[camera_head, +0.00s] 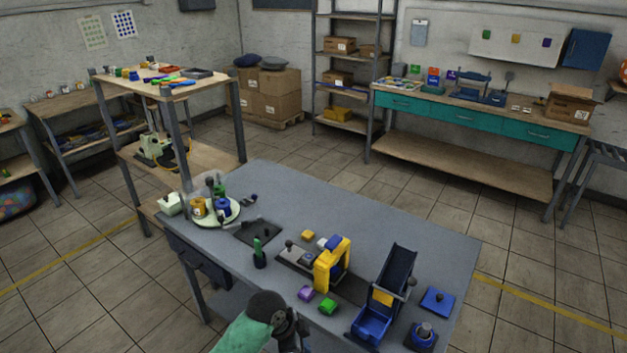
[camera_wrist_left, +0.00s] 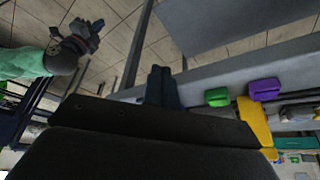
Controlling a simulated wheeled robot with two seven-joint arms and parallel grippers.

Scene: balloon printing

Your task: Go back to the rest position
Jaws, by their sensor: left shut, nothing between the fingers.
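My left arm (camera_head: 248,330), with a green sleeve and a dark wrist, comes in at the bottom of the head view, in front of the table's near edge. Its fingertips are not clear there. In the left wrist view my left gripper (camera_wrist_left: 163,88) is shut and empty, beside the grey table edge. The green block (camera_wrist_left: 218,96) and the purple block (camera_wrist_left: 264,89) lie to its right in that view, apart from it. My right gripper (camera_wrist_left: 88,36) shows at the upper left of the left wrist view, over the floor; its finger opening is unclear.
The grey table (camera_head: 390,225) holds a yellow press-like device (camera_head: 332,265), purple block (camera_head: 305,293), green block (camera_head: 328,306), blue holder (camera_head: 372,325), dark-green bottle (camera_head: 259,252) and round tray (camera_head: 232,219). The table's back right is clear. Shelves and a teal-drawered bench (camera_head: 465,117) stand behind.

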